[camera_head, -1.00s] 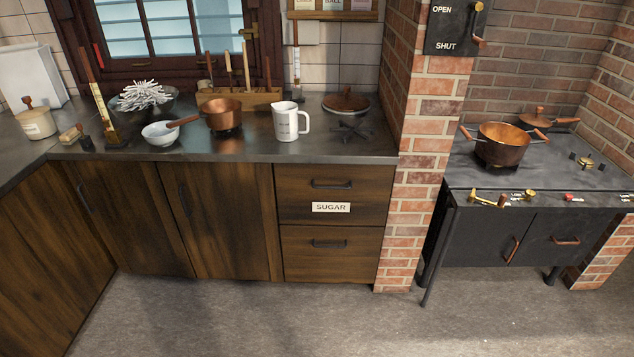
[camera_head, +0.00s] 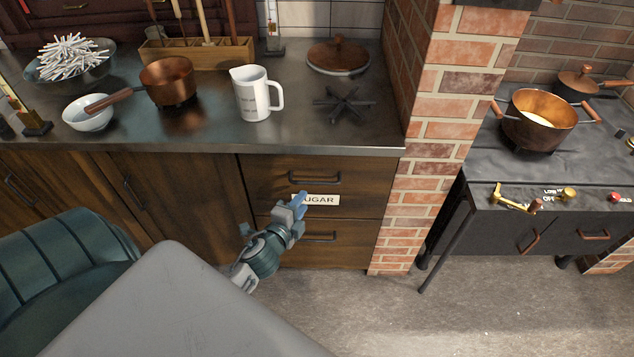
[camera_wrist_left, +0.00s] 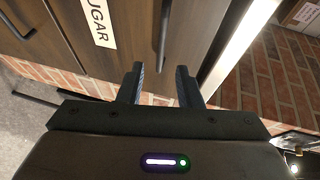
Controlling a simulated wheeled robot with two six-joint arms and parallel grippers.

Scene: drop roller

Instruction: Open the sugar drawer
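The sugar drawer (camera_head: 268,183) is the upper wooden drawer beside the brick pillar, and it is shut. Its white label (camera_head: 322,200) is partly covered by my left gripper (camera_head: 299,201). Its dark bar handle (camera_head: 315,181) is just above the gripper in the head view. In the left wrist view the left gripper (camera_wrist_left: 160,68) is open, its two blue fingers apart with nothing between them. The handle (camera_wrist_left: 163,38) lies ahead, lined up with the gap between the fingertips. I cannot tell the exact distance to it. My right gripper is not in view.
A lower drawer with its own handle (camera_head: 318,237) is directly below. The countertop edge (camera_head: 320,153) overhangs above, with a white mug (camera_head: 253,97) and a black trivet (camera_head: 344,103) on it. The brick pillar (camera_head: 428,150) stands close on the right, then the stove (camera_head: 490,175).

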